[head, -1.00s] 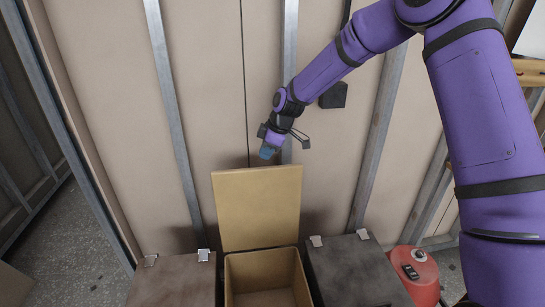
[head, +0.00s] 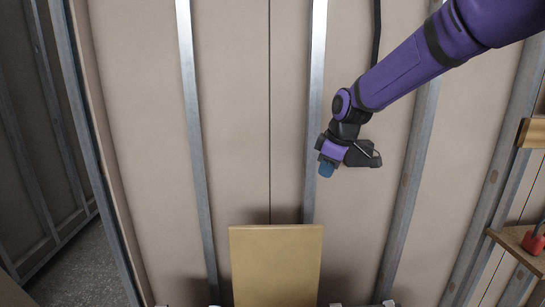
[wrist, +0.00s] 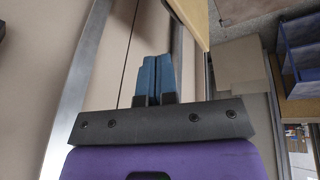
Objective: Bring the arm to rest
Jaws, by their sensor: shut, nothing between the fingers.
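My gripper (head: 326,169) is at the end of my purple arm, in front of the wall panels in the head view. It points down and hangs above and to the right of an upright tan lid (head: 275,262). In the wrist view its blue fingers (wrist: 152,76) are together with nothing between them. The gripper is apart from the lid in the head view.
Beige wall panels (head: 236,120) with metal studs (head: 194,120) stand behind the arm. A wooden shelf (head: 520,250) with a red item (head: 534,241) is at the right. The wrist view shows a blue rack (wrist: 302,55) at the right.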

